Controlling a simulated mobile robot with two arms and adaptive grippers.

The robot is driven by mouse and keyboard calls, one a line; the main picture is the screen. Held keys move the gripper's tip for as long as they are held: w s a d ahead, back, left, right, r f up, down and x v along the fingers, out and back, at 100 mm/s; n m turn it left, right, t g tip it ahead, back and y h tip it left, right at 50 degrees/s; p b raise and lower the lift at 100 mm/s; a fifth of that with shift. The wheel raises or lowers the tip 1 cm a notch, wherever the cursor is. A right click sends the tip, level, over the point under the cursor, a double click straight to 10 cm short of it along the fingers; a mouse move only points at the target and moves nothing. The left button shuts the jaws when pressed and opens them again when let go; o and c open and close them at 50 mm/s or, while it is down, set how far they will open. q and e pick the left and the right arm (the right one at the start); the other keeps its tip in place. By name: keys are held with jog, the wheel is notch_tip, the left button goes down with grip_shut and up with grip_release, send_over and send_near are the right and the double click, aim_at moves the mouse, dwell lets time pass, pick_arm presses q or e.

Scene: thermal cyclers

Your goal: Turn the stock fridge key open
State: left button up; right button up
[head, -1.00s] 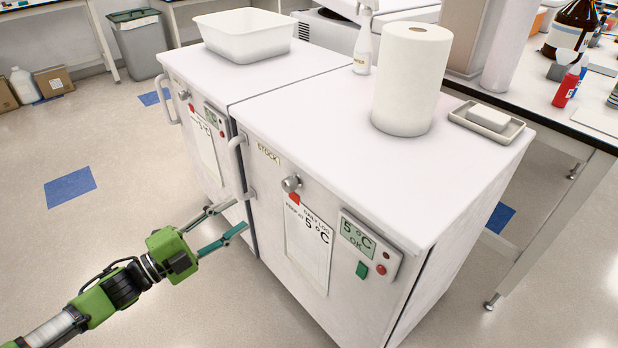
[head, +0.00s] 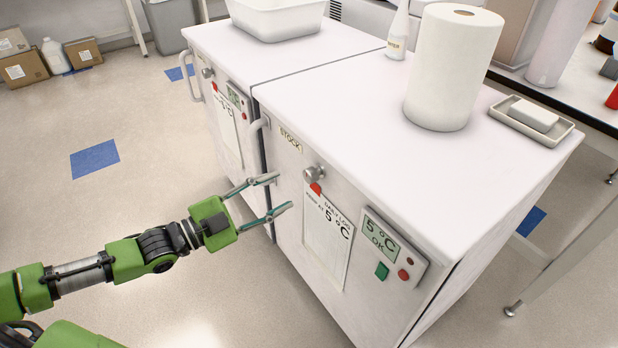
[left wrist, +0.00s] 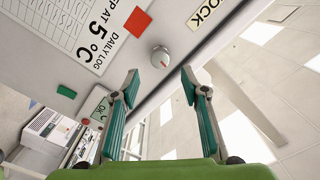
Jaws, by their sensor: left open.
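The stock fridge (head: 350,290) is the nearer white cabinet, with a STOCK label (head: 291,139) at its upper left front. Its key knob (head: 314,173) is a round metal piece near the top of the door, above a red tag (head: 316,188) and the daily log sheet (head: 327,238). In the left wrist view the knob (left wrist: 161,57) shows a red mark and lies ahead, between and beyond the fingertips. My left gripper (head: 284,194) is open and empty, in front of the door to the left of the knob, apart from it. My right gripper is not in view.
The fridge handle (head: 266,150) is at the door's left edge, close to my left fingers. A display panel (head: 391,246) is to the right. A second fridge (head: 225,150) stands at left. A paper roll (head: 452,70) and soap dish (head: 532,120) stand on top.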

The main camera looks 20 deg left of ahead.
aim_at(306, 177)
pick_arm(q)
jog(key=b+x, duration=0.1)
jog(key=x, duration=0.8)
jog(key=shift+w+d, duration=0.1)
jog(key=shift+d, duration=0.05)
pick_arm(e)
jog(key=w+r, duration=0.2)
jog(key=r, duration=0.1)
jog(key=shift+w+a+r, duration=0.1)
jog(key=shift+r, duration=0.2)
pick_arm(q)
jog(key=shift+c, duration=0.4)
jog(key=c, duration=1)
